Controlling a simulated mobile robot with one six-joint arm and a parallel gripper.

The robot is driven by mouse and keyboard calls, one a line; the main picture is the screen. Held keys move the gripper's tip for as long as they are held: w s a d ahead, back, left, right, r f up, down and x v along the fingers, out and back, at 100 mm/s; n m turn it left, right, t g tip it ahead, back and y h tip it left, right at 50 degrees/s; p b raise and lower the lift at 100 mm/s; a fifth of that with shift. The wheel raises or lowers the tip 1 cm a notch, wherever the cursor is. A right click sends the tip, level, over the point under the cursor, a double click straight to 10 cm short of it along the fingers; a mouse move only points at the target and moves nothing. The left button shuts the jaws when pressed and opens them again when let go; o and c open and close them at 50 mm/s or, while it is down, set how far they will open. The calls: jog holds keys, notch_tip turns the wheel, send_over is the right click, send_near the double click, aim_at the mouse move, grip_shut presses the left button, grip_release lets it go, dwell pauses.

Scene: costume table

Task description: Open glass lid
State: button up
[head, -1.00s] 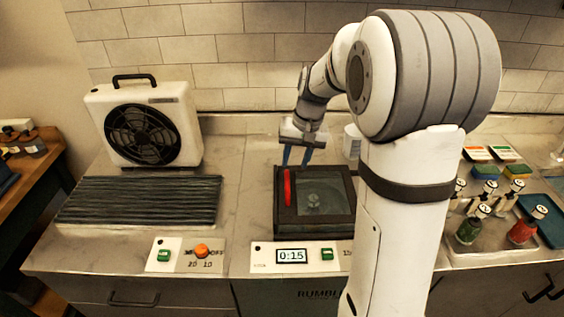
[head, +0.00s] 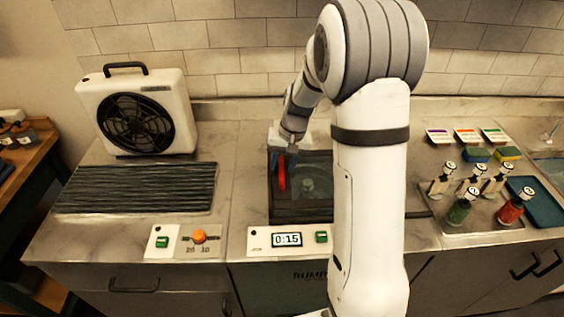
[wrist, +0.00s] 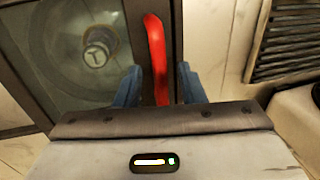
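The glass lid (head: 318,197) lies flat and closed on the dark square box behind the 0:15 display, with a round fitting under the glass. Its red handle (head: 282,175) runs along the lid's left side; in the wrist view the handle (wrist: 157,60) stands upright in the picture beside the glass (wrist: 60,65). My gripper (wrist: 159,72) is open, with one blue finger on each side of the handle and a narrow gap showing. In the head view my gripper (head: 285,152) is at the handle's far end, and my arm hides the lid's right part.
The control panel (head: 290,240) with a green button is in front of the box. Left are a ribbed dark grille (head: 135,188) and a white fan unit (head: 138,115). Right are several bottles (head: 460,207) on a metal tray and a blue tray (head: 535,197).

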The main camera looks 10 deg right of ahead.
jog(key=shift+c, duration=0.3)
grip_shut()
